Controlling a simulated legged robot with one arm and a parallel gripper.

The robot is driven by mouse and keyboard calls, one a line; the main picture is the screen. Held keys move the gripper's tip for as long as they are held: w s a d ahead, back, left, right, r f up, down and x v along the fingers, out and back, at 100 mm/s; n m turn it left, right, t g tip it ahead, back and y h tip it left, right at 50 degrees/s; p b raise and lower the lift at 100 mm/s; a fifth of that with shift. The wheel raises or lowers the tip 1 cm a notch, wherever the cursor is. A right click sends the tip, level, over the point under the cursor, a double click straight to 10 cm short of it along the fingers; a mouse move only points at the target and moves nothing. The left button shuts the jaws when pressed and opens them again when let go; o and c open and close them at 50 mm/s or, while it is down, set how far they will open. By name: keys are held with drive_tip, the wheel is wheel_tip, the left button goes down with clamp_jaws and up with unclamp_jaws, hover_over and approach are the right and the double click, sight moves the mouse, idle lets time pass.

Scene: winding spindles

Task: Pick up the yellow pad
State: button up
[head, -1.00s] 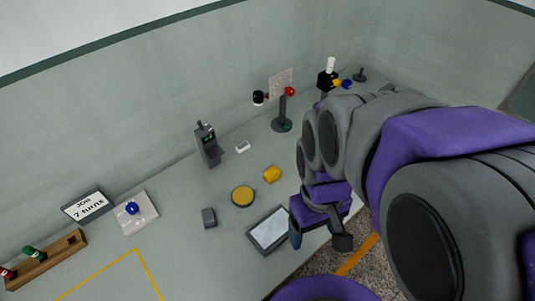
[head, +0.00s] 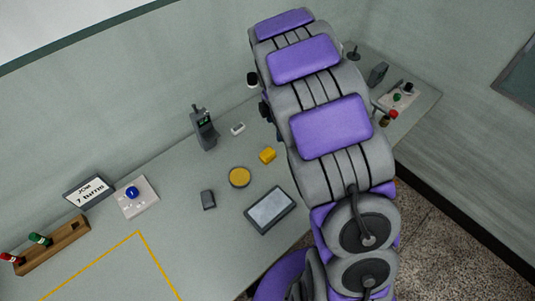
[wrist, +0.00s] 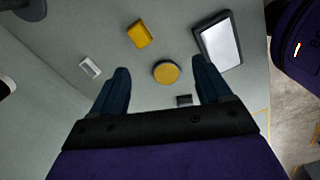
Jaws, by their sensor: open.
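Two yellow things lie on the grey table, and I cannot tell for sure which one is the pad. One is a flat round yellow disc with a dark rim (head: 240,177), also in the wrist view (wrist: 166,72). The other is a small yellow block (head: 267,155), behind and right of the disc; it also shows in the wrist view (wrist: 139,34). My gripper (wrist: 161,66) is open and empty, its dark blue fingers spread wide. In the wrist view the disc appears between the fingertips, apart from them.
A tablet (head: 270,210) and a dark grey block (head: 208,199) lie near the disc. A grey device (head: 203,128) and a white block (head: 238,128) stand behind. A blue button (head: 132,193), a sign (head: 88,191) and a wooden rack (head: 52,246) are at left.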

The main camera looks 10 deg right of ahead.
drive_tip(key=w+a+f+n, duration=0.1)
drive_tip(key=w+f+n, duration=0.3)
hover_over(268, 152)
wheel_tip(268, 152, down, 12)
drive_tip(key=shift+s+a+r+b, duration=0.1)
drive_tip(key=shift+s+a+b, duration=0.05)
drive_tip(key=shift+b, duration=0.3)
drive_tip(key=shift+w+f+b, duration=0.2)
drive_tip(key=shift+f+b, duration=0.5)
drive_tip(key=shift+f, duration=2.55)
drive_tip(key=c, duration=1.1)
drive_tip(key=shift+r, duration=0.2)
drive_tip(key=shift+c, duration=0.2)
wheel_tip(268, 152, up, 10)
drive_tip(key=shift+f+p, duration=0.1)
drive_tip(key=shift+p, duration=0.75)
